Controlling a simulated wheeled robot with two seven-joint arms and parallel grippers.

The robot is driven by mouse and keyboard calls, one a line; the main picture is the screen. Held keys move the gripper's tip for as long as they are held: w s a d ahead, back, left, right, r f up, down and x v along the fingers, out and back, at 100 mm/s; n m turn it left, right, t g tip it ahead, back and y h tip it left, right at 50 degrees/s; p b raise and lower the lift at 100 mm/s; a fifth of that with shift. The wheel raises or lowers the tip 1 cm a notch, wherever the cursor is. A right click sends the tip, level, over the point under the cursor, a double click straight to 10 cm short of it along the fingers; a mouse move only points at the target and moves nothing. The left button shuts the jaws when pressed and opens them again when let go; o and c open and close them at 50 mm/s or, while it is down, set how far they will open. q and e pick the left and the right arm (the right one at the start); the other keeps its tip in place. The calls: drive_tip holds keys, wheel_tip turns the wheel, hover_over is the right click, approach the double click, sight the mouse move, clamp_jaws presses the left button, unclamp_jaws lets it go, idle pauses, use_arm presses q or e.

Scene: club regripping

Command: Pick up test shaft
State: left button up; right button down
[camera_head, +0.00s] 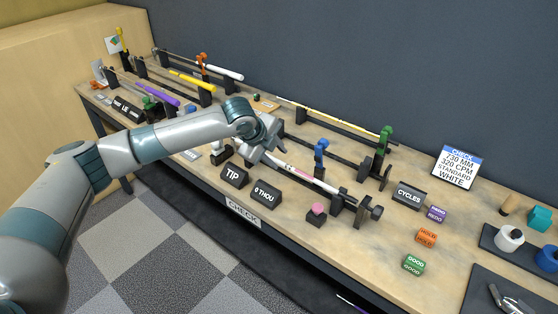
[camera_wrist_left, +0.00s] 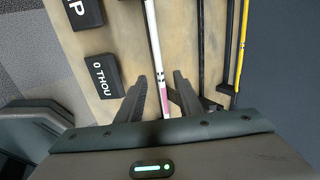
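The test shaft, a thin white shaft with a pink band (camera_head: 292,170), lies along the bench in black supports in the head view. Its near end has a white grip section reaching a black clamp at the right. In the left wrist view the shaft (camera_wrist_left: 154,45) runs between the fingers, with the pink band close to the palm. My left gripper (camera_head: 266,143) is over the shaft's far part. Its fingers (camera_wrist_left: 159,77) are spread on either side with gaps to the shaft. The gripper hides part of the shaft in the head view. My right gripper is not in view.
Black blocks marked TIP (camera_head: 233,175) and 0 THOU (camera_head: 265,193) stand in front of the shaft. A yellow shaft (camera_head: 340,118) lies in a rack behind, with blue (camera_head: 321,147) and green (camera_head: 384,138) clamps nearby.

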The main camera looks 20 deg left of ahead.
sight(282, 163)
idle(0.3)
use_arm(q)
drive_tip(key=p+x, duration=0.2)
drive_tip(key=x, duration=0.2)
drive_tip(key=shift+w+a+f+p, duration=0.1)
drive_tip(key=shift+w+a+p, duration=0.05)
drive_tip(key=shift+a+p, duration=0.25)
drive_tip(key=shift+w+d+f, duration=0.1)
drive_tip(key=shift+w+f, duration=0.15)
drive_tip(key=shift+f, duration=0.2)
clamp_jaws()
